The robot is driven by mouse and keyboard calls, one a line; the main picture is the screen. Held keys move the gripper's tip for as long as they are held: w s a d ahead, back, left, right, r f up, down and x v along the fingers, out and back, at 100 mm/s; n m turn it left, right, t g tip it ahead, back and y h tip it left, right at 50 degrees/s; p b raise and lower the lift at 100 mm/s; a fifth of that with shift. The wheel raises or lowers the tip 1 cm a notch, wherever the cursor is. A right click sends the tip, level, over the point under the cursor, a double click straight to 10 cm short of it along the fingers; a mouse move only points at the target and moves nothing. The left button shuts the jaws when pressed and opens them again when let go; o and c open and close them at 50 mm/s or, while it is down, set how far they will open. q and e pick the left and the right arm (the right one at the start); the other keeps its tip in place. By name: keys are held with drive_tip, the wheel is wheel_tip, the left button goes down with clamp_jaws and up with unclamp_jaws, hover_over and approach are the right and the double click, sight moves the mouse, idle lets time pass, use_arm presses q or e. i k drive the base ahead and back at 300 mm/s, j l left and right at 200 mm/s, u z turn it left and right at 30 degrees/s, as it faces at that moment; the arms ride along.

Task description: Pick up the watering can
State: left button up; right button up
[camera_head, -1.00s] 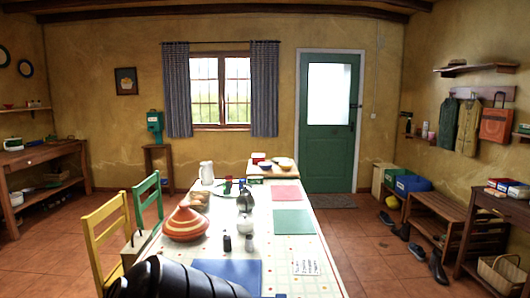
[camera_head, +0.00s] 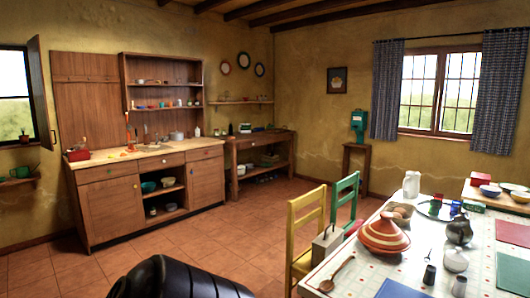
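A small green vessel (camera_head: 20,172), which may be the watering can, stands on a small wall shelf (camera_head: 22,181) below the left window. It is too small to make out its shape for certain. Neither of my grippers shows in the head view.
A wooden counter with a sink (camera_head: 153,148) stands along the left wall, with a workbench (camera_head: 262,139) beside it. The dining table (camera_head: 340,265) with a tagine (camera_head: 384,236) and chairs fills the right. Tiled floor (camera_head: 250,222) lies open between them.

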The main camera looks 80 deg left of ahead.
sight(24, 171)
drive_tip(key=u, duration=4.2)
drive_tip(key=i, duration=5)
